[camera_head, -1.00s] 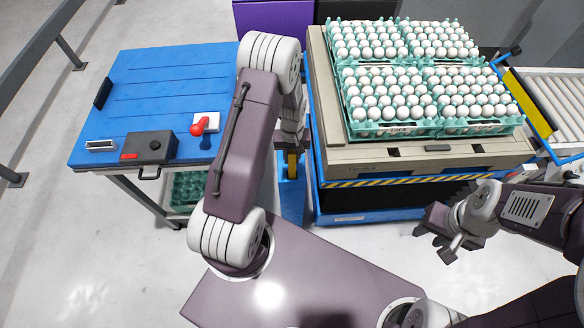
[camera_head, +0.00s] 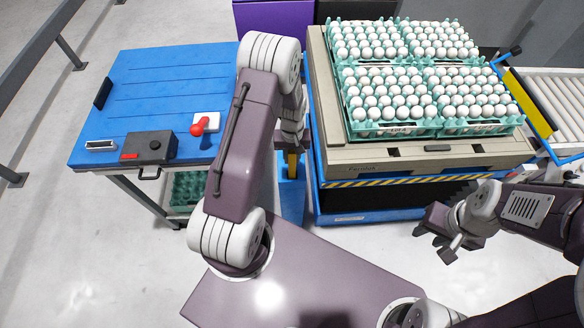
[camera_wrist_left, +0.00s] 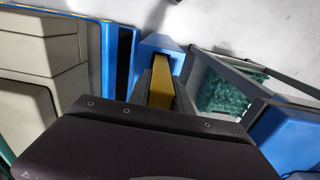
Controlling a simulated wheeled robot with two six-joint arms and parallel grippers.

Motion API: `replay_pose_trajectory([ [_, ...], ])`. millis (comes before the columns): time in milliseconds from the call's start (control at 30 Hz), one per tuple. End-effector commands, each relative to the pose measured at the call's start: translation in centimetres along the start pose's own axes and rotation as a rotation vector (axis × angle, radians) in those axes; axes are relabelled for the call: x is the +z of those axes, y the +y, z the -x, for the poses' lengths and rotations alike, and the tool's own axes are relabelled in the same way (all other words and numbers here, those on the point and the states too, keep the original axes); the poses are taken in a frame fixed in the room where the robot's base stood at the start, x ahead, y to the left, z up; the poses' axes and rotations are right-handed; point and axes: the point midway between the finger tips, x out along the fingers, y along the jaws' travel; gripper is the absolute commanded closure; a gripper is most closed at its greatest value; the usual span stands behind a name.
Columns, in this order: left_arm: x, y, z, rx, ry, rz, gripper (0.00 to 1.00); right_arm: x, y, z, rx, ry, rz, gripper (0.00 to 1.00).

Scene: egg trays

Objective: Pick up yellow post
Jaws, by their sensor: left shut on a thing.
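The yellow post (camera_head: 292,163) stands upright on a blue stand (camera_head: 292,203), between the blue table and the egg pallet. My left gripper (camera_head: 291,150) reaches down over it, its fingers on either side of the post. In the left wrist view the yellow post (camera_wrist_left: 161,84) lies between the two dark fingers, with the blue stand (camera_wrist_left: 160,43) beyond. The left gripper is shut on the post. Its lower end is close to the stand; I cannot tell whether it touches. My right gripper (camera_head: 436,243) is empty, over the floor at the right, with its fingers apart.
The blue table (camera_head: 165,85) at the left bears a red-knobbed switch (camera_head: 203,124) and a dark box (camera_head: 149,147). At the right, green trays of eggs (camera_head: 400,128) stand on a beige pallet (camera_head: 390,165). A roller conveyor (camera_head: 558,95) is at the far right.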

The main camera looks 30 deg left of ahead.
Motion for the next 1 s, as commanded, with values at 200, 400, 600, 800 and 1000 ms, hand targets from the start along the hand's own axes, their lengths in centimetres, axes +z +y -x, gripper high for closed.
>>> replay_pose_trajectory([
  [200,0.0,0.0,0.0,0.000,0.001,0.000,1.00,0.0,0.0,0.0,0.000,0.000,0.000,0.64],
  [400,0.0,0.0,0.0,0.000,0.001,0.000,1.00,0.0,0.0,0.0,0.000,0.000,0.000,0.64],
  [600,-0.2,0.1,2.3,0.002,0.006,0.000,1.00,-0.1,0.0,0.4,0.000,0.000,0.000,0.64],
  [800,-0.1,0.1,7.2,0.002,0.005,0.000,1.00,-0.1,0.0,1.1,0.000,0.000,0.000,0.64],
  [1000,-0.1,0.0,9.8,0.001,0.002,0.000,1.00,-0.1,0.0,1.4,0.000,0.000,0.000,0.64],
])
